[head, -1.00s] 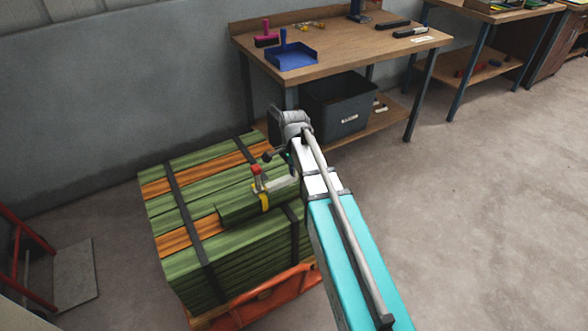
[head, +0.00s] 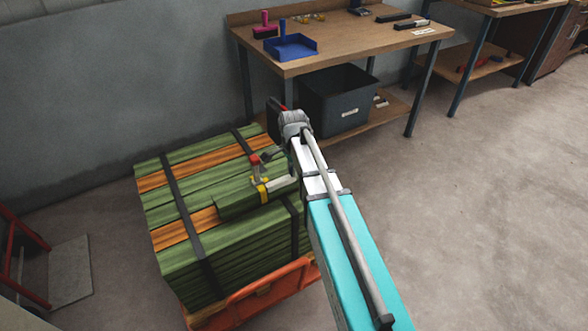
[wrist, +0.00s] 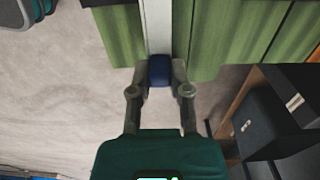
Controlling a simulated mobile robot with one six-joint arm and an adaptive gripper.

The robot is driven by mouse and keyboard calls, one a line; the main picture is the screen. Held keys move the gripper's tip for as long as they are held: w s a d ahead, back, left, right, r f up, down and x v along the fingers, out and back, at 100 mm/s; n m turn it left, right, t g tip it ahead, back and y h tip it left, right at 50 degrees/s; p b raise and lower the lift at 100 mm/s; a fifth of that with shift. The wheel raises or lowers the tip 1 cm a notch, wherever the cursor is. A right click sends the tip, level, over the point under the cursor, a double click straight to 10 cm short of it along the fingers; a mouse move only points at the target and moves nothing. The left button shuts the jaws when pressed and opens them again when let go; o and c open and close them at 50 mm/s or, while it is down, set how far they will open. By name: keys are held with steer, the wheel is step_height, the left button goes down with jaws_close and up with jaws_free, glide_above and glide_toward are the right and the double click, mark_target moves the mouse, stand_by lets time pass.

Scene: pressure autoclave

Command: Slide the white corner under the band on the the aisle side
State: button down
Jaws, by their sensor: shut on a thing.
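In the wrist view my gripper (wrist: 160,84) is shut on a dark blue block (wrist: 159,68). A white strip (wrist: 158,25), which looks like the white corner, runs up from the block between green boards. Whether it touches the boards or lies under a band I cannot tell. In the head view, dark bands (head: 187,222) cross the strapped stack of green and orange boards (head: 185,190); another band (head: 293,222) runs down the near face towards the right.
A small green board with a yellow strap and a red-handled tool (head: 255,160) lies on the stack. An orange pallet (head: 262,293) is underneath. A workbench (head: 350,45) with a dark bin (head: 346,98) stands behind. The floor on the right is clear.

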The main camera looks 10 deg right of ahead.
mark_target(280, 180)
steer(key=shift+s+a, duration=0.25)
steer(key=shift+a, duration=0.5)
steer(key=shift+s+a, duration=0.2)
steer(key=shift+a, duration=0.6)
steer(key=shift+s+a, duration=0.25)
steer(key=shift+a, duration=0.6)
steer(key=c, duration=0.5)
jaws_free()
steer(key=shift+r, duration=0.15)
